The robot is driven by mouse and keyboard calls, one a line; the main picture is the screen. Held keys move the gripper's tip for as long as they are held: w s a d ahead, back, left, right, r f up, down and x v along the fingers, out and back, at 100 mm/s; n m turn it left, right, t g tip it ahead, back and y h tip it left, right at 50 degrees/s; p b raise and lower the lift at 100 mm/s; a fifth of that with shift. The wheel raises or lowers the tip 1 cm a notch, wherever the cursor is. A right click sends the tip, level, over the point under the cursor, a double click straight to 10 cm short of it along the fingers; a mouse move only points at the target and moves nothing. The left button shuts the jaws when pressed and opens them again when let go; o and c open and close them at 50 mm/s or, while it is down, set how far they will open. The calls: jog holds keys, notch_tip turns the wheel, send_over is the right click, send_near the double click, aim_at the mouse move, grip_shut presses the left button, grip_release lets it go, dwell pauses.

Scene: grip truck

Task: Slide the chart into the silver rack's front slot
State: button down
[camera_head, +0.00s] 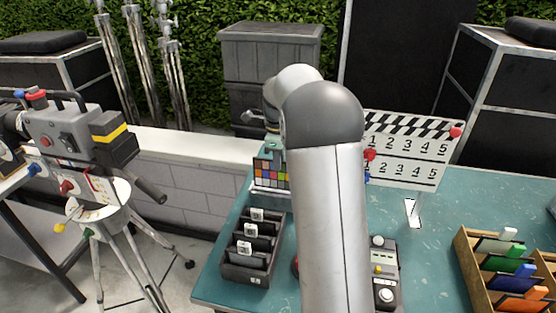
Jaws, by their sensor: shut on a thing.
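The colour chart (271,168), a dark card with rows of coloured squares, stands roughly upright at the table's far left edge. Its right side is hidden behind my arm. My gripper (272,133) is mostly hidden by my arm; the visible part is just above the chart's top edge, and it is shut on the chart. A low silver rack (268,190) shows at the chart's foot. Its slots are too small and covered to make out, so I cannot tell whether the chart's lower edge is in the front slot or before it.
A black divided rack (247,278) with white tags stands nearer on the teal table (425,265). Right of my arm are a control box (385,293), a clapperboard (412,150) and a wooden rack (470,270) of coloured cards. A camera on a tripod (80,140) stands left.

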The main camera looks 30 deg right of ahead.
aim_at(278, 188)
jog(key=shift+f, duration=0.15)
jog(key=shift+f, duration=0.45)
jog(key=shift+f+b, duration=0.2)
jog(key=shift+b, duration=0.15)
jog(key=shift+f+b, duration=1.5)
jog(key=shift+f, duration=1)
jog(key=c, duration=1.4)
grip_release()
notch_tip(278, 188, up, 18)
jog(key=shift+f+p, duration=0.25)
jog(key=shift+p, duration=0.05)
